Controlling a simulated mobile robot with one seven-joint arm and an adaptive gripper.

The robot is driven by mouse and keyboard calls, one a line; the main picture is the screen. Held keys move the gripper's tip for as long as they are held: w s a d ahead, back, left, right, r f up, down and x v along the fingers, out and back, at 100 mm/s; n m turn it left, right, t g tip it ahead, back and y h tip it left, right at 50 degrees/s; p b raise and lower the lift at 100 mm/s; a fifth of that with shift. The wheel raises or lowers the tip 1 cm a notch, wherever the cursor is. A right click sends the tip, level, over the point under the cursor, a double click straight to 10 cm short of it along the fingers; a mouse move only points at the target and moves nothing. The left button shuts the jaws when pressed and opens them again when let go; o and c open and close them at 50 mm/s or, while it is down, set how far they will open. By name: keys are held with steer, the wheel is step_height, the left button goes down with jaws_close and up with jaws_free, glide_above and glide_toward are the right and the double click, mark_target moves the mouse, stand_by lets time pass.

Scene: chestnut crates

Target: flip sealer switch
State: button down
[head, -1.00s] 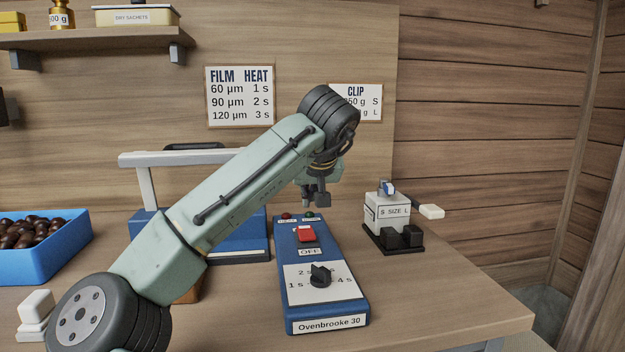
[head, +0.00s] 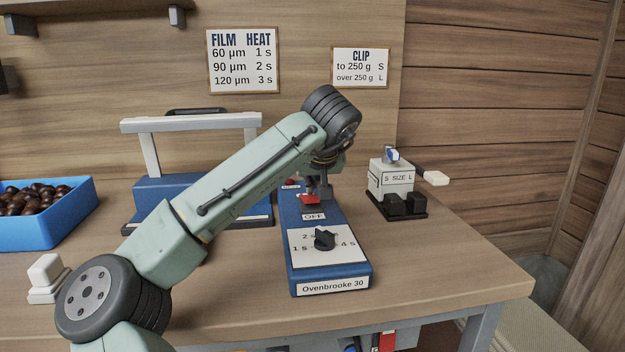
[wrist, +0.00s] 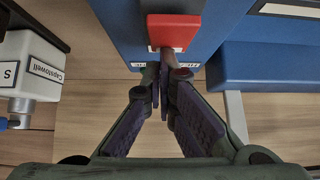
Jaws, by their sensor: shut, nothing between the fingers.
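The blue sealer control box (head: 333,283), labelled Ovenbrooke 30, lies on the bench. Its red switch (head: 308,201) sits above an OFF label (head: 314,216) and is partly covered by my gripper (head: 320,196). In the wrist view the red switch (wrist: 173,32) shows clearly on its pale plate. My gripper (wrist: 168,58) is shut and empty, its fingertips at the lamp-side edge of the switch. I cannot tell if they touch it. A black dial (head: 325,239) sits nearer the front of the box.
A blue sealer with a white bar (head: 190,122) stands behind my arm at left. A white clip machine (head: 391,178) stands right of the box. A blue crate of chestnuts (head: 75,212) and a white block (head: 45,270) are at left. The bench front right is clear.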

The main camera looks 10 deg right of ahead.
mark_target(313, 196)
steer(key=shift+s, duration=0.2)
steer(key=shift+s+r, duration=0.1)
steer(key=shift+s, duration=0.55)
steer(key=shift+w+a+r+p, duration=0.15)
steer(key=shift+r+p, duration=0.15)
steer(key=shift+r, duration=0.25)
steer(key=r+p, duration=0.2)
steer(key=p, duration=0.1)
steer(key=r+p, duration=0.1)
steer(key=r, duration=0.1)
steer(key=shift+w, duration=0.3)
steer(key=b+v, duration=0.1)
steer(key=v, duration=0.8)
steer(key=shift+w+r+b, duration=0.2)
steer(key=shift+r+b, duration=0.2)
